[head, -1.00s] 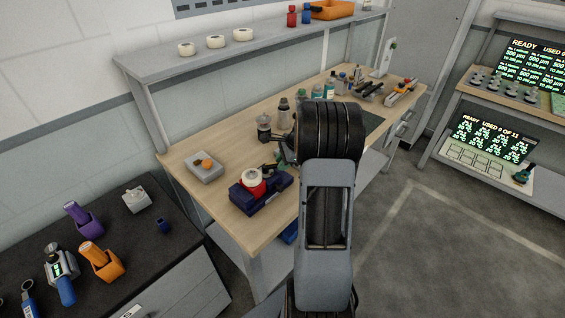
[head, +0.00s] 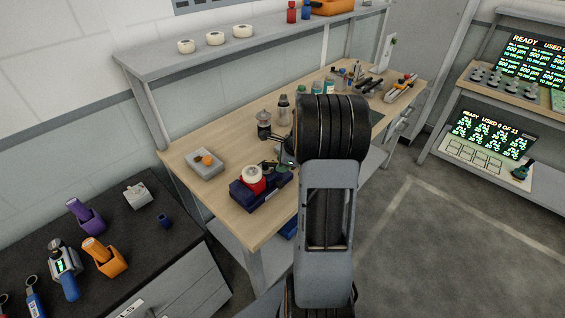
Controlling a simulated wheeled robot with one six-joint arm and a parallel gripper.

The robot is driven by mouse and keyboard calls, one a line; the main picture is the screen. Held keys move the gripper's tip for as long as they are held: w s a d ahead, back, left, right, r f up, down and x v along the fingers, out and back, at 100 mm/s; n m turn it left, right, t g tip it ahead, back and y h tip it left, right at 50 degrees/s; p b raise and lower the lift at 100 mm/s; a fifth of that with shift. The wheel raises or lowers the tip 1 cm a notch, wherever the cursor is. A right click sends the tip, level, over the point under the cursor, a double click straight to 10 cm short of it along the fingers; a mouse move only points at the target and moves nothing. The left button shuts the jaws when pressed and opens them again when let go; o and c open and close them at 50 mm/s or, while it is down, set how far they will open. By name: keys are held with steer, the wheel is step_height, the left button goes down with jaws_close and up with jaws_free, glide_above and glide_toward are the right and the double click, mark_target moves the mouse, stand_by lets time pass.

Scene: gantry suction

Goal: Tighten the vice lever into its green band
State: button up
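A dark blue vice-like block (head: 250,197) sits near the front left part of the wooden bench. A red part with a white ring-shaped top (head: 252,178) stands on it. A small dark green piece (head: 286,169) shows at its right end, partly behind my arm; I cannot tell whether it is the lever or the band. My gripper (head: 274,149) is at the left of my arm's dark wrist, close above and behind the block. It is small and mostly hidden by the arm, so its opening and any contact with the lever cannot be told.
A grey box with an orange knob (head: 206,163) lies left of the block on the wooden bench (head: 222,213). A dark cabinet top (head: 124,220) with tools is at left. Floor at right is clear.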

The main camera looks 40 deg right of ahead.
steer(key=shift+o, duration=1)
steer(key=v, duration=1.3)
steer(key=shift+s+r, duration=0.15)
steer(key=shift+r, duration=0.2)
steer(key=w+d+m+g+y+p, duration=0.1)
steer(key=w+d+g+y+p, duration=0.2)
steer(key=w+p, duration=0.15)
steer(key=p+x, duration=0.1)
steer(key=x, duration=1.3)
steer(key=shift+w, duration=0.15)
